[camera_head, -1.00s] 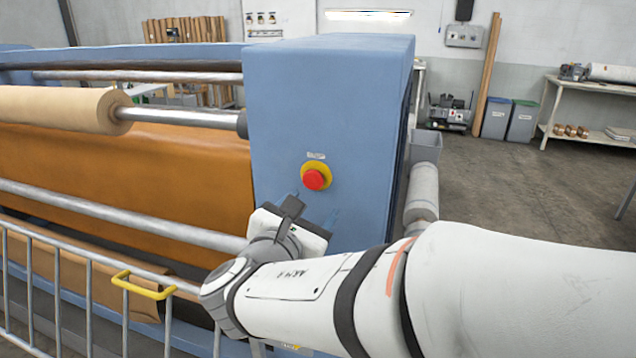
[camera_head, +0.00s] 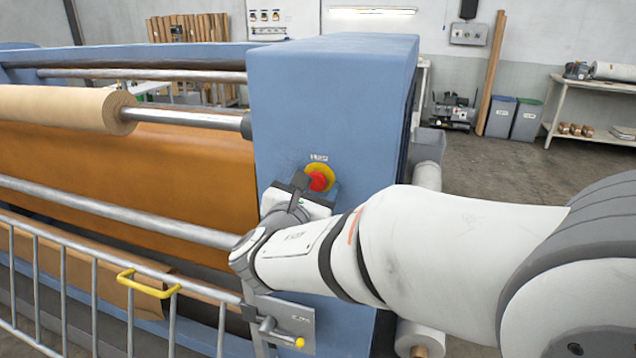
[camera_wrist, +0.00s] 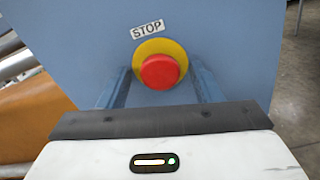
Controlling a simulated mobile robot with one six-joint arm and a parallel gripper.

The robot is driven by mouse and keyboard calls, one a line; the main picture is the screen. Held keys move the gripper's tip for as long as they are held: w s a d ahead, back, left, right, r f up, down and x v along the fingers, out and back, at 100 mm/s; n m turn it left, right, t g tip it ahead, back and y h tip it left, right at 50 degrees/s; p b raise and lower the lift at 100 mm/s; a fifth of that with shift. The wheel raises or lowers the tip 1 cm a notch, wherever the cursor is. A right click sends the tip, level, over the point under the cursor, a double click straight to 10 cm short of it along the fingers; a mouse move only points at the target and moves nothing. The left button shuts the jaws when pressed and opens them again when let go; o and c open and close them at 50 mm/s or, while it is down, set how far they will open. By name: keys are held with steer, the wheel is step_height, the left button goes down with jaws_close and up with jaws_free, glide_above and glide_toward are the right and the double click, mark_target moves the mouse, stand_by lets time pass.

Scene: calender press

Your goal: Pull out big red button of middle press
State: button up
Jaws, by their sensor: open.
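The big red button (camera_head: 317,182) sits on a yellow ring on the blue end housing (camera_head: 325,100) of the press. In the head view its lower left is partly covered by my gripper (camera_head: 304,182). In the wrist view the red button (camera_wrist: 160,71) shows whole, under a STOP label (camera_wrist: 147,29). My gripper (camera_wrist: 159,85) is open, with one blue-grey finger on each side of the button, slightly below its middle. No contact with the button can be made out.
A metal fence with a yellow handle (camera_head: 147,284) stands in front of the press at left. A steel roller bar (camera_head: 120,212) and a paper roll (camera_head: 60,108) lie left of the housing. Open floor (camera_head: 490,170) is at right.

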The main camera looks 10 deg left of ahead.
jaws_close()
steer(key=shift+s+a+f+b, duration=0.1)
steer(key=shift+s+b, duration=0.4)
steer(key=shift+s, duration=0.4)
jaws_free()
steer(key=shift+s, duration=0.55)
steer(key=s, duration=0.6)
steer(key=shift+s+a+b, duration=0.3)
steer(key=shift+s+b, duration=0.1)
steer(key=shift+b, duration=0.05)
